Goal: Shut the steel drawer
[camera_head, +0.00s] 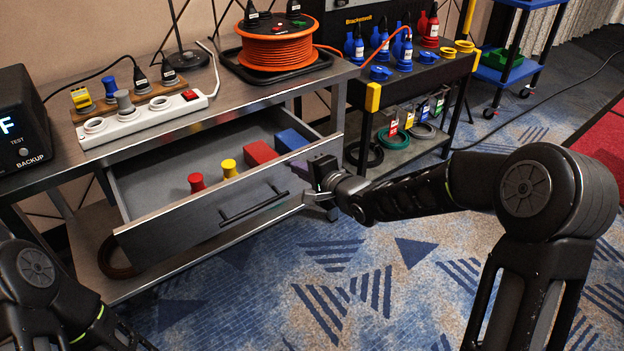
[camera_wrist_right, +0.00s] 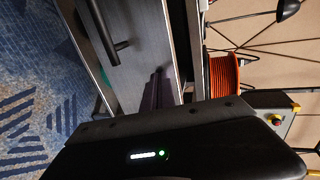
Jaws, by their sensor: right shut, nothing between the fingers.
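The steel drawer (camera_head: 215,223) stands open under the steel table (camera_head: 96,158) in the head view. Its black bar handle (camera_head: 253,205) is on the front panel. Inside lie a red peg (camera_head: 196,183), a yellow peg (camera_head: 229,168), a red block (camera_head: 260,153) and a blue block (camera_head: 291,140). My right gripper (camera_head: 318,190) is shut and empty at the right end of the drawer front; whether it touches is unclear. The handle also shows in the right wrist view (camera_wrist_right: 103,32). My left arm shows at the lower left, but its gripper is outside the picture.
On the table stand a white power strip (camera_head: 140,120), an orange cable reel (camera_head: 277,42) and a black backup box (camera_head: 22,122). A cart with blue and red connectors (camera_head: 404,62) stands to the right. The carpet in front of the drawer is clear.

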